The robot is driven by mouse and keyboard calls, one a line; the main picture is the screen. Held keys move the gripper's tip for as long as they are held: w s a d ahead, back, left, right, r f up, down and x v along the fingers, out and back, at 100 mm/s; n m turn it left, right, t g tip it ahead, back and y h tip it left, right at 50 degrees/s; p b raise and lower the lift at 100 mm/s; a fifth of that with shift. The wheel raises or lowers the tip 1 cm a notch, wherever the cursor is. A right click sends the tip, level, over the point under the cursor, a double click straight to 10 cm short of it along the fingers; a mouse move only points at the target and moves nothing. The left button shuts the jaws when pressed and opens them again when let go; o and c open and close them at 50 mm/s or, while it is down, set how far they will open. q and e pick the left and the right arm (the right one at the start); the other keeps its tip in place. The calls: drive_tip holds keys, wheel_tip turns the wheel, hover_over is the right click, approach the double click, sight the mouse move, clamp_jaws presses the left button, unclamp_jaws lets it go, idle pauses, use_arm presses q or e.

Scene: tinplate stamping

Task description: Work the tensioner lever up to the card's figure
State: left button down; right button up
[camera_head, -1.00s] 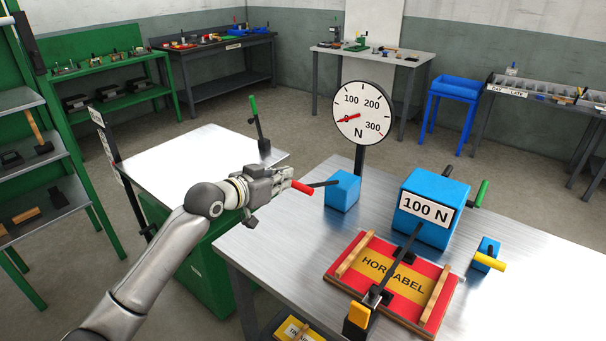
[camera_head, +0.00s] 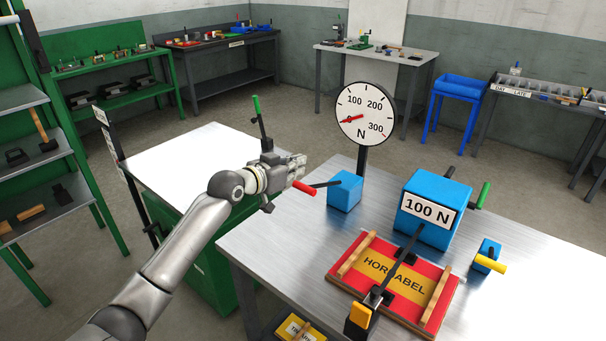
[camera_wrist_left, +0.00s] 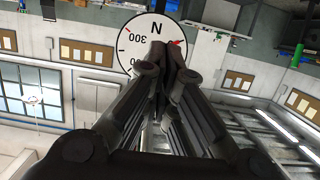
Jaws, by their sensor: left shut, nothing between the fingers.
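The tensioner lever has a red grip (camera_head: 303,188) on a dark rod that comes out of a small blue block (camera_head: 346,191) on the metal table. My left gripper (camera_head: 296,171) is shut and empty, just behind and above the red grip; whether they touch I cannot tell. The closed fingers also show in the left wrist view (camera_wrist_left: 166,60), with the dial upside down beyond them. The round dial (camera_head: 365,114) on a post has its red needle near the low end, below 100. The card (camera_head: 429,209) on the large blue box reads 100 N. My right gripper is not in view.
A red and yellow plate (camera_head: 375,267) lies in front of the blue box, with a black lever over it. A small blue block with a yellow handle (camera_head: 489,265) is at the right. A green cabinet (camera_head: 183,165) with a bare top stands behind my arm.

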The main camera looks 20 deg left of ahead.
sight(303, 186)
use_arm(q)
drive_tip(key=p+x, duration=0.1)
drive_tip(key=x, duration=0.4)
drive_tip(key=shift+w, duration=0.15)
drive_tip(key=shift+s+a+f+p, duration=0.1)
drive_tip(key=shift+s+f+p, duration=0.2)
drive_tip(key=shift+f, duration=0.2)
drive_tip(key=shift+s+a+f+p, duration=0.1)
drive_tip(key=shift+s+f+p, duration=0.15)
drive_tip(key=shift+f, duration=0.3)
drive_tip(key=shift+s+a+f, duration=0.25)
drive_tip(key=shift+s+f, duration=0.3)
drive_tip(key=shift+s, duration=0.05)
drive_tip(key=shift+f, duration=0.1)
